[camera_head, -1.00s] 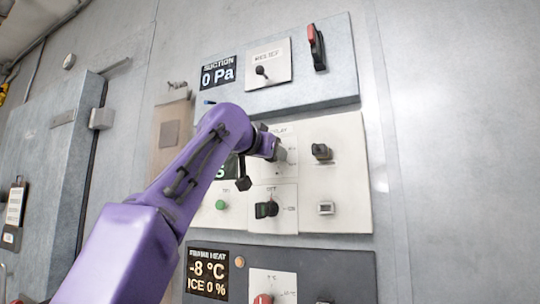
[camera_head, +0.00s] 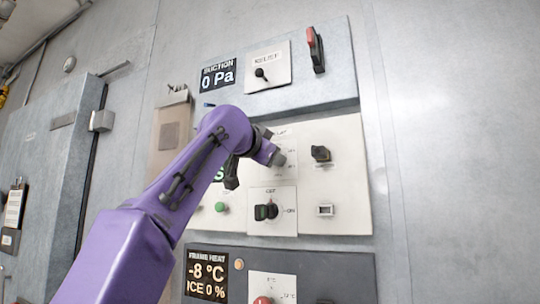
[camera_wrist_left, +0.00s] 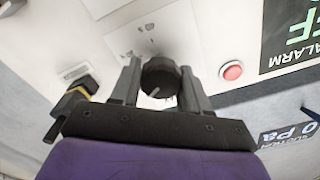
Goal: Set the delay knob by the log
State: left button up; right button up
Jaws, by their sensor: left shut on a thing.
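The delay knob (camera_wrist_left: 160,76) is a dark round knob with a pale pointer line, on a white plate (camera_wrist_left: 130,35) in the left wrist view. My left gripper (camera_wrist_left: 162,90) has its two fingers on either side of the knob and is shut on it. In the head view my left gripper (camera_head: 277,157) is at the delay plate (camera_head: 287,170), and the knob is mostly hidden by it. Scale marks on the plate are too small to read. A clipboard with a sheet (camera_head: 15,207), possibly the log, hangs at the far left; its writing is unreadable. My right gripper is not in view.
Around the knob are a black switch (camera_head: 320,153), a green button (camera_head: 221,207), a dark rotary switch (camera_head: 266,211) and a small square fitting (camera_head: 325,210). The wall at right is bare.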

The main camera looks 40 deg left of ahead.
pick_arm(q)
jog(key=shift+s+r, duration=0.1)
jog(key=shift+r, duration=0.15)
jog(key=o, duration=1)
jog(key=shift+f, duration=0.1)
jog(key=shift+o, duration=0.2)
jog(key=shift+w+f, duration=0.1)
jog(key=shift+w, duration=0.1)
jog(key=b+v, duration=0.5)
jog(key=v, duration=0.5)
jog(key=shift+s+b, duration=0.25)
jog(key=shift+b, duration=0.15)
